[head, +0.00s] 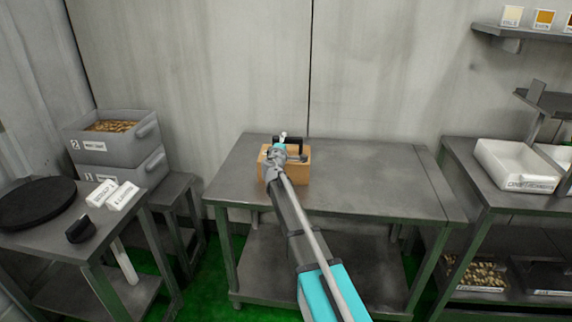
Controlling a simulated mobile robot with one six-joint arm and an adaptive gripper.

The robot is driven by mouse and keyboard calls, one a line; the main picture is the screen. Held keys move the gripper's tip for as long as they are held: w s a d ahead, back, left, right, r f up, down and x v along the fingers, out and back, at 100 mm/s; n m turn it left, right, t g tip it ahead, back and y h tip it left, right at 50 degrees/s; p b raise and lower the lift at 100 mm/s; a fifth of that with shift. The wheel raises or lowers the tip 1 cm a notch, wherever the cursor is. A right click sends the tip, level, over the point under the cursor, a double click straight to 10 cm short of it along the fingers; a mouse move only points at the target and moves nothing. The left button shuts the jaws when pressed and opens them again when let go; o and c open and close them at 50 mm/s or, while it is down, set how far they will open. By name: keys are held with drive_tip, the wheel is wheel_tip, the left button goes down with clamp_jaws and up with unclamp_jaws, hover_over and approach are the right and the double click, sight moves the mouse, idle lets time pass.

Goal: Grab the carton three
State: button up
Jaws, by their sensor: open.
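A tan-brown carton (299,171) stands on the grey metal table (370,185), towards its back left. Its number cannot be read, as my arm covers much of its front. My gripper (288,147) is at the top of the carton, with dark fingers showing over its upper edge. The gripper is open. Whether the fingers touch the carton cannot be told, and the carton's middle is hidden behind my wrist.
Stacked grey bins (115,150) stand at the left. A side table holds a black round disc (35,203), white labelled blocks (112,194) and a black knob (81,230). A white tray (515,165) sits on the right bench. The table's right side is clear.

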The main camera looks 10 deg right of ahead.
drive_tip(key=shift+x, duration=1.1)
drive_tip(key=shift+c, duration=0.3)
clamp_jaws()
